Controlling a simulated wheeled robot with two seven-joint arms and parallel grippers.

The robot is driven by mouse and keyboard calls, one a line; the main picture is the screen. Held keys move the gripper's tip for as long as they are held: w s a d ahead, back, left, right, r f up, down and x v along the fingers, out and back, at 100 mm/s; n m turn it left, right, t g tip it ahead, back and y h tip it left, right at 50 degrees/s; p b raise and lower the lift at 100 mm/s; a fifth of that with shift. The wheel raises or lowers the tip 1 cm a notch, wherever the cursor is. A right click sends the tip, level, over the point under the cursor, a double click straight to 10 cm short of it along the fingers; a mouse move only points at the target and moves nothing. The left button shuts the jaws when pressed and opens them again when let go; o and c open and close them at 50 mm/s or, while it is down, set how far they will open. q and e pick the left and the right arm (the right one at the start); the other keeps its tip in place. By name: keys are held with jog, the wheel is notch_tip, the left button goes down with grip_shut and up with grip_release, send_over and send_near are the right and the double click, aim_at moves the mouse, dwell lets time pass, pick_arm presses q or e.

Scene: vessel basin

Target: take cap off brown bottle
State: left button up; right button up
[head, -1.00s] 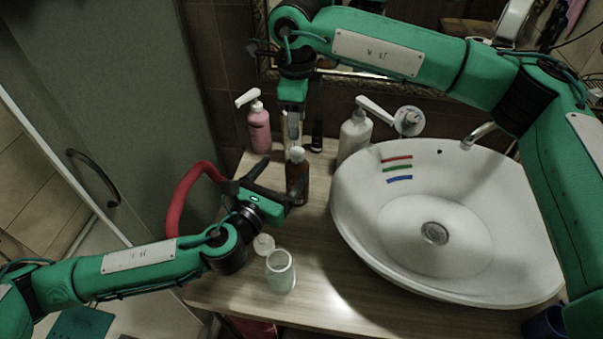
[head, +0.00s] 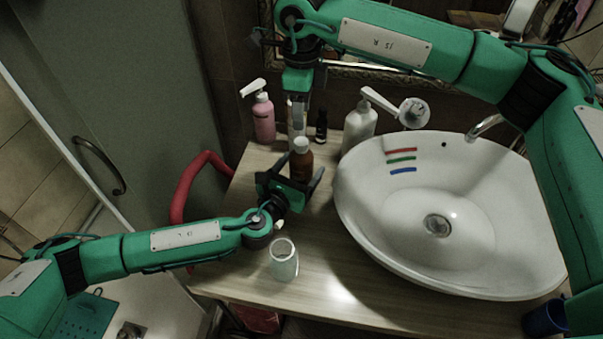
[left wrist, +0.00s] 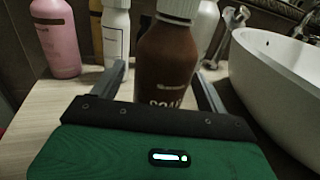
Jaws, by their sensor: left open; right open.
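The brown bottle (head: 301,165) stands upright on the wooden counter, with its white cap (head: 301,144) on top. In the left wrist view the bottle (left wrist: 167,65) is close and central, and its cap (left wrist: 182,8) is cut by the top edge. My left gripper (head: 292,178) is open, its fingers reaching either side of the bottle's body; I cannot tell whether they touch it. My right gripper (head: 297,125) is open and points down from above, just behind the cap in the head view. Its finger gap is hard to see.
A pink pump bottle (head: 263,119), a small dark bottle (head: 321,127) and a white pump bottle (head: 358,128) stand behind. The white basin (head: 370,245) is close on the right. An open glass jar (head: 284,262) stands in front, near the counter's front edge.

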pick_arm(q)
jog(key=shift+w+d, duration=0.1)
jog(key=c, duration=1.4)
jog(key=o, duration=1.4)
